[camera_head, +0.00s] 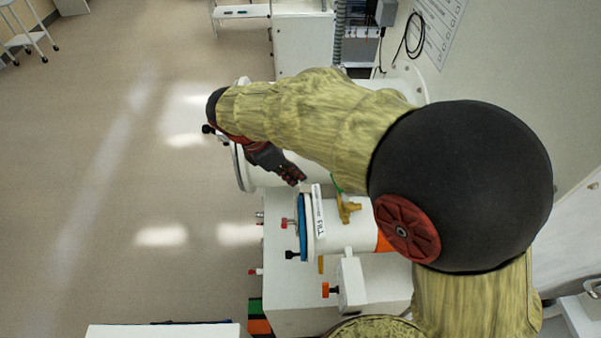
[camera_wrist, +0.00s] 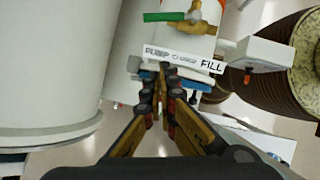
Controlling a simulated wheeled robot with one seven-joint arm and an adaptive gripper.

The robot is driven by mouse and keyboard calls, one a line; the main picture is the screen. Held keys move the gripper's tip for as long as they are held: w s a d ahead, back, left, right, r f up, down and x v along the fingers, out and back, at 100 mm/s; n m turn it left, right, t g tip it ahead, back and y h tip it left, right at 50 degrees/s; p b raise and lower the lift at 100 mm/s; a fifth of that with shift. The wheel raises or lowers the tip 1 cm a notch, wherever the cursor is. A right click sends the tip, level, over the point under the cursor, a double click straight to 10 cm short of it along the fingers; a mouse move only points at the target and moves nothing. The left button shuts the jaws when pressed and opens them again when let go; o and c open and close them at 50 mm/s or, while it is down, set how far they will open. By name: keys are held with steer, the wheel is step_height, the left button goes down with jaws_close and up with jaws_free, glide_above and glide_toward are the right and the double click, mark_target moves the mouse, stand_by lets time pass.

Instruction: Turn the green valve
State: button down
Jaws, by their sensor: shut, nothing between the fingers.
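The green valve handle (camera_wrist: 166,16) lies at the top of the wrist view, beside a brass valve body (camera_wrist: 209,31) on a white cylinder with an orange band. In the head view the handle (camera_head: 337,184) is a thin green strip, partly hidden by my arm, with the brass body (camera_head: 347,209) below it. My gripper (camera_wrist: 161,100) is shut and empty, its fingertips in front of the labelled end of the cylinder and apart from the handle. In the head view my gripper (camera_head: 296,178) is just left of the valve.
A white label (camera_wrist: 184,58) ending in "FILL" sits between the fingertips and the valve. A large white cylinder (camera_wrist: 50,65) fills the left of the wrist view. A white block with an orange knob (camera_head: 351,283) stands below the valve. Open floor (camera_head: 120,160) lies left.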

steer(key=x, duration=0.4)
steer(key=p+x, duration=0.1)
steer(key=x, duration=0.3)
steer(key=shift+d+r, duration=0.15)
steer(key=shift+d, duration=0.05)
steer(key=shift+w+d+r+p, duration=0.2)
steer(key=shift+d+p, duration=0.1)
steer(key=shift+d, duration=0.3)
steer(key=shift+w+d+r+p, duration=0.15)
steer(key=shift+w+d+p, duration=0.1)
steer(key=shift+d, duration=0.3)
steer(key=shift+w+d, duration=0.1)
steer(key=shift+d, duration=0.4)
steer(key=shift+d, duration=0.1)
steer(key=d+m, duration=0.1)
steer(key=w+m+g+p, duration=0.1)
steer(key=m, duration=0.1)
steer(key=shift+w+d+g, duration=0.25)
steer(key=shift+d+g, duration=0.05)
steer(key=shift+d, duration=0.05)
steer(key=shift+a, duration=0.15)
